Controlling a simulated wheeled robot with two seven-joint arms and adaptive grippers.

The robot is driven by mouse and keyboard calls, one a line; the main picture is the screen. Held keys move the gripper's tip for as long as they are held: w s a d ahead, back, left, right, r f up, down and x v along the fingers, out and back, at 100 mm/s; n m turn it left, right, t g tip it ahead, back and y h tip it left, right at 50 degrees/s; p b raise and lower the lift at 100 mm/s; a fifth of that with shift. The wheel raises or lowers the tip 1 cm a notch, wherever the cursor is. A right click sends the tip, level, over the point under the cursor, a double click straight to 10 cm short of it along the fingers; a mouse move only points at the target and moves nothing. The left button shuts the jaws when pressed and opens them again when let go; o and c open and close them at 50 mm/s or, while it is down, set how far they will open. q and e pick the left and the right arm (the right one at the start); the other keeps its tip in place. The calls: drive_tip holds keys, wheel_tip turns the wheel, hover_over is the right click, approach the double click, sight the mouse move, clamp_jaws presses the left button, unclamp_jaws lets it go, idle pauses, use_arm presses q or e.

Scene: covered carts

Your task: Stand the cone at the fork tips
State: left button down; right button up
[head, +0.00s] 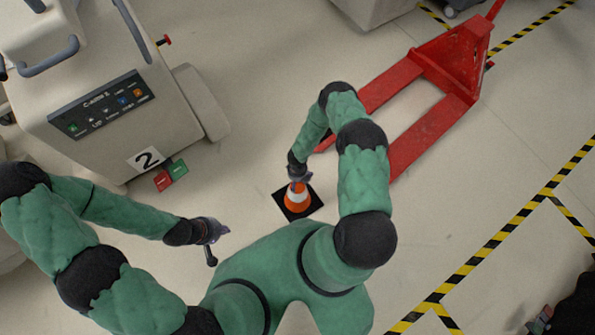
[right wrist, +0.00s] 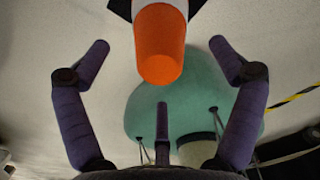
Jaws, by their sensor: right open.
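The orange and white cone (head: 297,201) stands upright on its black square base on the floor, just below my right gripper (head: 298,180). In the right wrist view, its orange top (right wrist: 160,45) lies between the spread fingers of that open gripper (right wrist: 160,60), with gaps on both sides. The red pallet jack (head: 428,135) lies up and right of the cone, its two forks pointing down-left. My right arm partly hides the fork ends. My left gripper (head: 217,243) is empty, its fingers apart, over bare floor left of the cone.
A beige cart (head: 120,90) with a control panel and a "2" label stands at upper left. A red and green piece (head: 171,175) shows at its lower edge. Yellow-black floor tape (head: 500,235) runs along the right. Floor between cone and jack looks clear.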

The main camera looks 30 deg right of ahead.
wheel_tip(320, 180, up, 4)
drive_tip(key=shift+r+p, duration=0.25)
drive_tip(key=shift+p, duration=0.4)
drive_tip(key=shift+s+a+r, duration=0.15)
drive_tip(key=shift+r, duration=0.05)
drive_tip(key=s+a+r+m+y, duration=0.1)
drive_tip(key=s+a+r+m, duration=0.2)
drive_tip(key=r+m, duration=0.4)
drive_tip(key=s+a+r+m+y, duration=0.1)
drive_tip(key=s+a+r+m, duration=0.3)
drive_tip(key=m, duration=1.2)
drive_tip(key=s+a+r+m+y, duration=0.2)
drive_tip(key=s+a+r+m, duration=0.2)
drive_tip(key=a+r+m, duration=0.3)
wheel_tip(320, 180, up, 3)
drive_tip(key=m, duration=0.4)
drive_tip(key=shift+m, duration=0.4)
drive_tip(key=shift+a, duration=0.1)
drive_tip(key=shift+r+p, duration=0.85)
drive_tip(key=shift+p, duration=0.05)
